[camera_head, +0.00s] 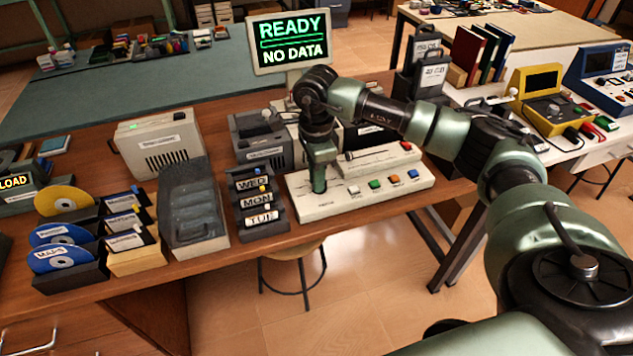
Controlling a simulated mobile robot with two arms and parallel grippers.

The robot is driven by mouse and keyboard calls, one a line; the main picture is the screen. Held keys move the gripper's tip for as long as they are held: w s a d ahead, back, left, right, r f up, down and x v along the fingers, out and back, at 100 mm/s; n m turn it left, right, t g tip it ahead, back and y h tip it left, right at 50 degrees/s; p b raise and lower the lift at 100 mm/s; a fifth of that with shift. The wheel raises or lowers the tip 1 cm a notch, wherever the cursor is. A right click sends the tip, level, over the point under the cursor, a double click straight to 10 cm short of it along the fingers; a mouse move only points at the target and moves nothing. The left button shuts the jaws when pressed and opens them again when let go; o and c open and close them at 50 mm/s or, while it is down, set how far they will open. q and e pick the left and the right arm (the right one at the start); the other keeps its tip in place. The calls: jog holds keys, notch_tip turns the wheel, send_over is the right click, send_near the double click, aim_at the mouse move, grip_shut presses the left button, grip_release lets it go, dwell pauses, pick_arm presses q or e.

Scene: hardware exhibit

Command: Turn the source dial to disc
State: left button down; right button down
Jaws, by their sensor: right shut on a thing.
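A cream control console (340,203) lies near the front edge of the wooden desk. It has a row of coloured buttons, with an orange one (394,179) among them, and labels too small to read. My right gripper (318,186) points down at the console's left end. It is shut on what appears to be the source dial, which it hides, so I cannot tell the dial's setting. A monitor (292,42) behind reads "READY" and "NO DATA". My left gripper is not in view.
Left of the console stand a WED/MON/TUE rack (262,215), a grey case (192,215) and blue and yellow discs (66,257) in holders. A beige box (160,142) stands behind. Dark binders (432,72) and a yellow instrument (543,100) are at right.

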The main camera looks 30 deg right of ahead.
jog(key=shift+n+b, duration=0.4)
jog(key=shift+n, duration=0.5)
jog(key=shift+r, duration=0.15)
jog(key=c, duration=1.4)
grip_release()
jog(key=shift+c, duration=0.2)
notch_tip(320, 180, up, 8)
jog(key=shift+f+b, duration=0.15)
jog(key=shift+b, duration=0.25)
jog(key=shift+s+f, duration=0.1)
jog(key=shift+s, duration=0.05)
